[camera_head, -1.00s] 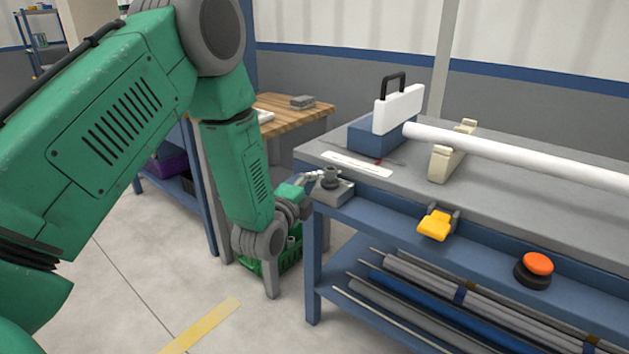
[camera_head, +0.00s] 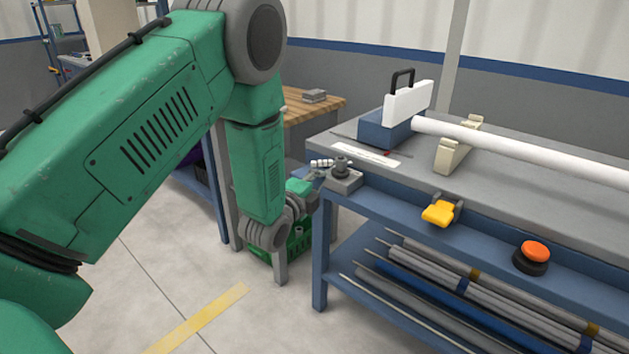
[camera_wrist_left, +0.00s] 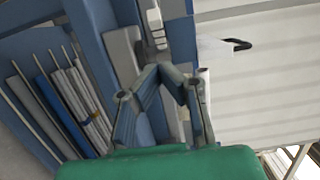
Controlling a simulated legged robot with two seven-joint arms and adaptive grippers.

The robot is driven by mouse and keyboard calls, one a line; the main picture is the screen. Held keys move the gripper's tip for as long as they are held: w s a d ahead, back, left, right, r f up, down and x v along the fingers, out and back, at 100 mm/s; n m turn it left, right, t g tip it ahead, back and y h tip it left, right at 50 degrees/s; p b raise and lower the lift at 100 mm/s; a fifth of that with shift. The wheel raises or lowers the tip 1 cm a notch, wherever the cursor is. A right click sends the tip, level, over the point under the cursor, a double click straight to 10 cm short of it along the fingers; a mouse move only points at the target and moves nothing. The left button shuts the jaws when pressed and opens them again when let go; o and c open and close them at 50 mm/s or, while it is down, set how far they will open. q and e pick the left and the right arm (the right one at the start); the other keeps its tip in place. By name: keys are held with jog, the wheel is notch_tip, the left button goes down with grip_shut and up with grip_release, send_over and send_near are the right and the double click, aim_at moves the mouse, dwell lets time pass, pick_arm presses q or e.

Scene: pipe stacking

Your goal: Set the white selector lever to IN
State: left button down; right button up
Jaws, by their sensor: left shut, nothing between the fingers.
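The selector is a grey box with a dark round hub (camera_head: 341,166) at the near left corner of the workbench. Its short white lever (camera_head: 321,162) points left in the head view, and it also shows in the left wrist view (camera_wrist_left: 155,22). My left gripper (camera_head: 312,174) is low beside the lever, with its fingers small and partly hidden there. In the left wrist view its fingertips (camera_wrist_left: 163,69) come together just below the lever, with nothing held. I cannot tell whether they touch it. No IN marking can be read. My right gripper is not in view.
The grey-topped workbench (camera_head: 400,183) carries a blue block with a white plate (camera_head: 408,103), a long white pipe (camera_head: 520,147) and a cream support (camera_head: 452,155). A yellow paddle (camera_head: 439,212) and an orange button (camera_head: 536,251) sit on its front. Pipes lie below.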

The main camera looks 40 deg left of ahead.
pick_arm(q)
jog(key=s+a+p, duration=0.1)
jog(key=s+p, duration=0.1)
jog(key=s, duration=0.8)
jog(key=s+d+f+n+g+p, duration=0.1)
jog(key=s+d+f+n+g, duration=0.25)
jog(key=f, duration=0.25)
jog(key=s+d+f+n+g+p, duration=0.1)
jog(key=s+d+f+n+g, duration=0.3)
jog(key=f, duration=0.3)
jog(key=s+d+f+n+g, duration=0.2)
jog(key=s+g, duration=0.1)
jog(key=s, duration=0.4)
jog(key=s+d+f+n+g+h+p, duration=0.1)
jog(key=s+d+f+n+g, duration=0.1)
jog(key=s, duration=0.6)
jog(key=s+d+f+n+g+p, duration=0.1)
jog(key=s+d+f+n+g, duration=0.1)
jog(key=s, duration=0.5)
jog(key=shift+s+f+n+g+h, duration=0.2)
jog(key=shift+f+n+g+h, duration=0.2)
jog(key=shift+f+n+g, duration=0.7)
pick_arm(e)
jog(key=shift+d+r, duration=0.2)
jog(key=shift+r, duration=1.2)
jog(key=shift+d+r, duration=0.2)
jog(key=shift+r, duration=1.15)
